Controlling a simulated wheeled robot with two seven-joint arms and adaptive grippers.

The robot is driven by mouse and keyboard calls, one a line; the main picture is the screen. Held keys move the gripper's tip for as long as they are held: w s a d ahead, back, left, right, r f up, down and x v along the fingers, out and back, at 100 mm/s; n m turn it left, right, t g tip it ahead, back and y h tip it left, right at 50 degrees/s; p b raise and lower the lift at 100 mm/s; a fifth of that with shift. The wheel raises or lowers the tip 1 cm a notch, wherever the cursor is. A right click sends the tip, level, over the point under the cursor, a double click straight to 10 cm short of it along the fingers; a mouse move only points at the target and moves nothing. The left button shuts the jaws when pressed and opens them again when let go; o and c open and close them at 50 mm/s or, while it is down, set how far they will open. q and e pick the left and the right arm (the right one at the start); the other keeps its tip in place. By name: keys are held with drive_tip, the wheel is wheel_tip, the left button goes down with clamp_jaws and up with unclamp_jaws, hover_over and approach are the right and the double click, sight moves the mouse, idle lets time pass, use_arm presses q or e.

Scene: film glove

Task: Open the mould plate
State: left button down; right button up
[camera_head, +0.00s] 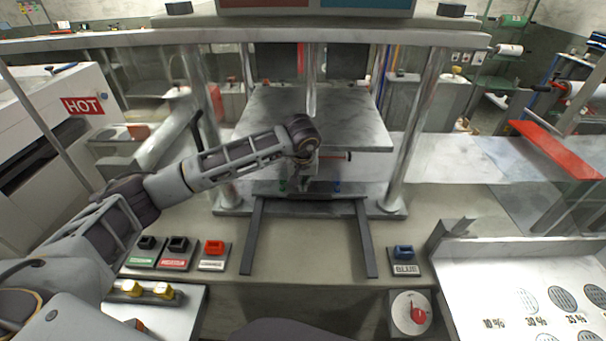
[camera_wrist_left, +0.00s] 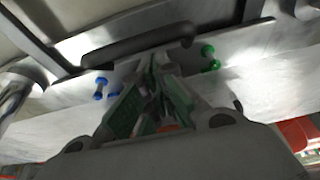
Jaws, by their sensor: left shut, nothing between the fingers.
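The mould plate, a dark flat plate (camera_head: 345,196), lies low in the press between the metal posts, at the back end of two dark rails. A green knob (camera_head: 283,184) and a blue knob (camera_head: 337,186) sit at its two sides. In the left wrist view, a dark bar handle (camera_wrist_left: 125,50) crosses near the fingertips, with the blue knob (camera_wrist_left: 100,88) and green knob (camera_wrist_left: 210,58) on either side. My left gripper (camera_head: 304,184) is shut and empty, pointing down over the plate; its fingers (camera_wrist_left: 155,62) are close to the handle, contact unclear. My right gripper is out of view.
A large grey slab (camera_head: 330,120) of the press sits behind and above my wrist. Metal posts (camera_head: 405,130) stand at both sides. Push buttons (camera_head: 214,249) line the front left. A white panel (camera_head: 480,290) is at the right. The bench between the rails is clear.

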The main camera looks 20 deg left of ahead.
use_arm(q)
drive_tip(key=shift+x, duration=1.3)
drive_tip(key=shift+s+f, duration=0.1)
